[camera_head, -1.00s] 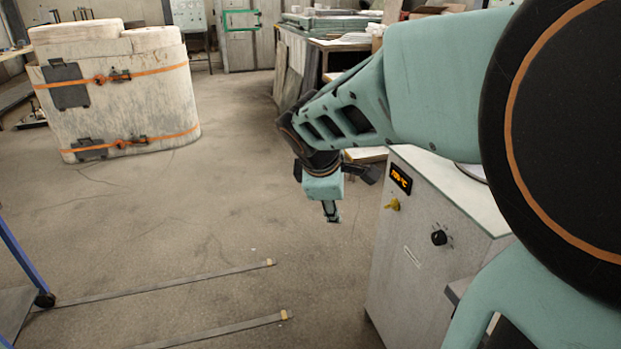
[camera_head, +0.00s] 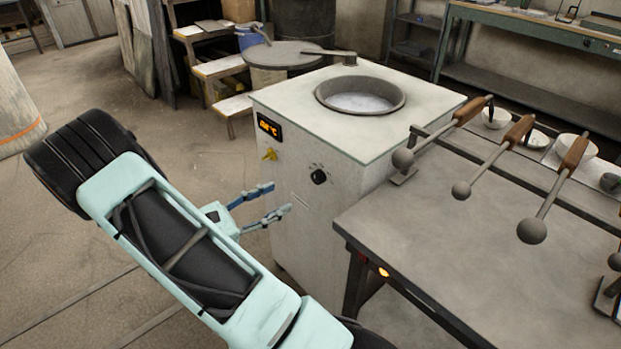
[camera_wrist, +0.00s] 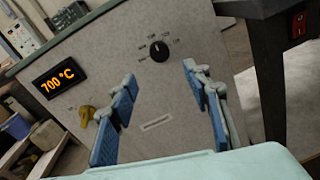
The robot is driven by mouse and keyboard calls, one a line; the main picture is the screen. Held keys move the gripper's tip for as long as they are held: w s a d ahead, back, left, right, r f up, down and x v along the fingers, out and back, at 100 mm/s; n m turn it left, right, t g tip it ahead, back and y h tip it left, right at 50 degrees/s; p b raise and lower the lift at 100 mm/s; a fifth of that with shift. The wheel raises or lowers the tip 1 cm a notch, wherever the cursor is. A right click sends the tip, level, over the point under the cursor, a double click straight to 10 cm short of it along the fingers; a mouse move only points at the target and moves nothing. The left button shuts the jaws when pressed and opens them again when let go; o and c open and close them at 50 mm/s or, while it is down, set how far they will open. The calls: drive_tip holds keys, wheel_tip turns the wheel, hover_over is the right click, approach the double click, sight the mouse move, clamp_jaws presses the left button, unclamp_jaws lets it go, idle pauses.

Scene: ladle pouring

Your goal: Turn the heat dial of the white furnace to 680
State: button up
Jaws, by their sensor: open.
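The white furnace (camera_head: 350,200) stands in the middle of the head view, with a round crucible opening (camera_head: 360,95) in its top. Its black heat dial (camera_head: 319,177) is on the front face and also shows in the wrist view (camera_wrist: 159,51), with small scale marks around it. The orange display (camera_wrist: 58,84) reads 700 °C in the wrist view. A yellow knob or key (camera_wrist: 87,115) sits below the display. My gripper (camera_head: 282,199) is open and empty in front of the furnace face. In the wrist view the dial lies beyond and between the blue-padded fingers, apart from them.
A metal table (camera_head: 480,235) stands close to the furnace's right side, with several wooden-handled ladles (camera_head: 485,165) overhanging it. A round lid (camera_head: 283,54) is behind the furnace. Open floor lies to the left.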

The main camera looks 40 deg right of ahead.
sight(315, 180)
drive_tip(key=d+b, duration=0.1)
drive_tip(key=d, duration=1)
drive_tip(key=shift+f, duration=0.2)
drive_tip(key=c, duration=1.2)
drive_tip(key=shift+o, duration=0.2)
drive_tip(key=shift+r+n+p, duration=0.1)
drive_tip(key=shift+n+p, duration=0.25)
drive_tip(key=shift+n, duration=0.05)
drive_tip(key=n+p, duration=0.3)
drive_tip(key=shift+r+h, duration=0.1)
drive_tip(key=shift+h, duration=0.2)
drive_tip(key=n+p, duration=0.1)
drive_tip(key=n, duration=0.1)
drive_tip(key=n+p, duration=0.2)
drive_tip(key=n, duration=0.1)
drive_tip(key=shift+f+t, duration=0.2)
drive_tip(key=shift+t, duration=0.1)
drive_tip(key=shift+f+n, duration=0.1)
drive_tip(key=shift+n, duration=0.2)
